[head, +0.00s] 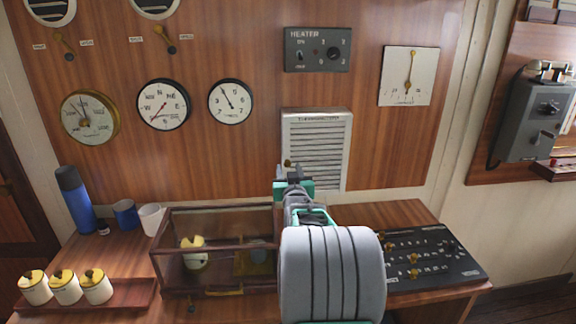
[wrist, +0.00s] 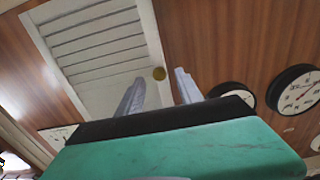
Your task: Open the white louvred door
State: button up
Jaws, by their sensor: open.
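The white louvred door (head: 318,148) is a small upright panel on the wood wall, with slats and a dark label along its top. It looks shut. Its small round brass knob (head: 288,163) is at its left edge.
A glass-sided case (head: 215,250) stands below on the wooden desk, left of my arm. A black switch panel (head: 430,255) lies at right. A heater control (head: 317,50) is above the door, a round dial (head: 230,101) to its left and a white gauge (head: 407,76) to its right.

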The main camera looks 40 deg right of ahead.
aim_at(287, 165)
jog(key=shift+x, duration=1.5)
jog(key=shift+c, duration=0.3)
grip_shut()
